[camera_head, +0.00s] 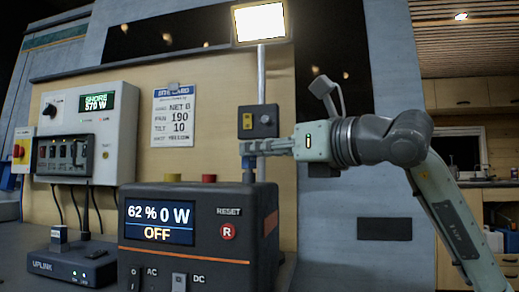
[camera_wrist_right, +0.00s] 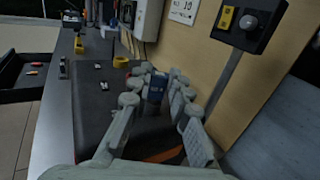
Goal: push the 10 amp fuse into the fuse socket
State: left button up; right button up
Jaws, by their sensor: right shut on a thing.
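My right gripper (camera_head: 250,150) reaches in from the right above the black power station (camera_head: 262,212). In the right wrist view my right gripper (camera_wrist_right: 157,88) is shut on a small blue block (camera_wrist_right: 155,92). I cannot read a rating on it, so I cannot tell whether it is the 10 amp fuse. A black panel with several small switch-like parts (camera_head: 64,155) is on the grey wall box (camera_head: 112,130) at the left. I cannot make out which part is the fuse socket. My left gripper is out of view.
The power station's screen (camera_head: 158,222) reads 62 %, 0 W, OFF. A lit lamp (camera_head: 260,22) stands on a pole behind my gripper, with a black switch box (camera_head: 258,121). A grey uplink box (camera_head: 70,265) sits at lower left. An open drawer (camera_wrist_right: 30,88) holds small orange items.

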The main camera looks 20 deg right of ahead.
jog(key=shift+f, duration=0.3)
jog(key=o, duration=0.9)
jog(key=shift+r, duration=0.1)
jog(key=v, duration=1.2)
jog(key=shift+d, duration=0.1)
